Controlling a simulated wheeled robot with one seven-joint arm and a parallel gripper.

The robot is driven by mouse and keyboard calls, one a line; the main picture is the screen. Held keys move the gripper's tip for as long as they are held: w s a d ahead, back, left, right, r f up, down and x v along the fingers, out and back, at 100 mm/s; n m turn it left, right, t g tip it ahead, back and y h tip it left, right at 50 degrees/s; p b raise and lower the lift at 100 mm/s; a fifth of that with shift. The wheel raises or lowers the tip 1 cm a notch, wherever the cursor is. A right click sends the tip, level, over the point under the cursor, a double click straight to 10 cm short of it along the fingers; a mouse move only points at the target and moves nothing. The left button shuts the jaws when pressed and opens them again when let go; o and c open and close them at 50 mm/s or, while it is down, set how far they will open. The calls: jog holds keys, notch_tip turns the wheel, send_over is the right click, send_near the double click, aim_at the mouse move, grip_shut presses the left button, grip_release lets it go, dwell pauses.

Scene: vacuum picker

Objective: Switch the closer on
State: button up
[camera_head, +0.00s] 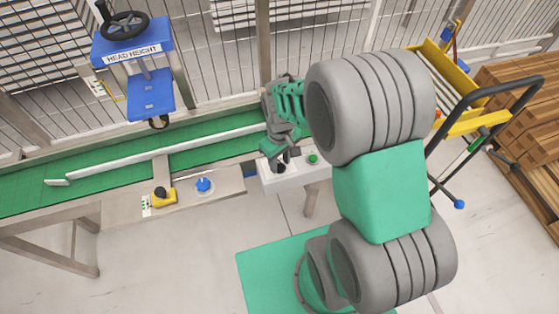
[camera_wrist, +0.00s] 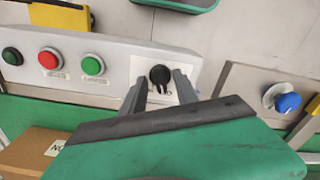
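A black rotary knob (camera_wrist: 160,75) sits on a white plate at one end of a pale grey control box (camera_wrist: 120,62). In the head view the control box (camera_head: 292,179) is at the side of the green conveyor. My gripper (camera_wrist: 160,88) is open in the wrist view, with one finger on each side of the knob and a gap between them. I cannot tell whether the fingers touch it. The label under the knob is partly hidden and unreadable. In the head view my gripper (camera_head: 282,160) is over the box and small.
The box also carries a green button (camera_wrist: 93,65), a red button (camera_wrist: 50,58) and a black button (camera_wrist: 12,56). A blue knob (camera_wrist: 288,102) is at the right. A cardboard box (camera_wrist: 30,150) lies lower left. A blue head-height unit (camera_head: 140,70) stands over the conveyor (camera_head: 110,170).

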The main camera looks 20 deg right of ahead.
jog(key=shift+c, duration=0.2)
grip_shut()
dwell(0.4)
